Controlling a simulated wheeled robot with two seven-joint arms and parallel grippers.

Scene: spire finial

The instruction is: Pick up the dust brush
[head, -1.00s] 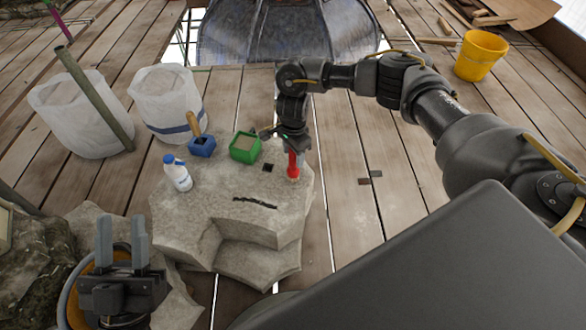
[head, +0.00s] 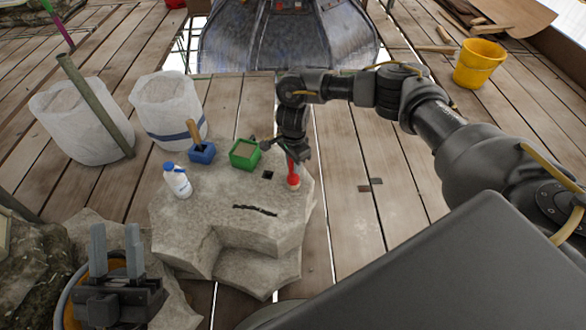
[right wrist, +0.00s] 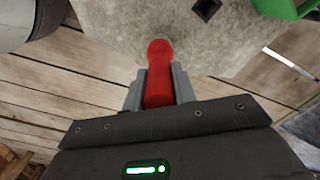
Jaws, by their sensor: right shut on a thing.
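The dust brush (head: 293,173) is red with a pale lower end and stands roughly upright at the right edge of the pale stone block (head: 225,200). My right gripper (head: 292,156) is shut on its upper part from above. In the right wrist view the red brush (right wrist: 159,75) sits between the two grey fingers of my right gripper (right wrist: 159,88), its far end over the stone. I cannot tell whether that end touches the stone. My left gripper (head: 116,250) is open and empty at the lower left, its fingers apart.
On the stone stand a white bottle with a blue cap (head: 177,181), a blue box (head: 202,154) with a wooden handle in it, and a green box (head: 245,154). White sacks (head: 168,105) stand behind; a yellow bucket (head: 480,65) is far right.

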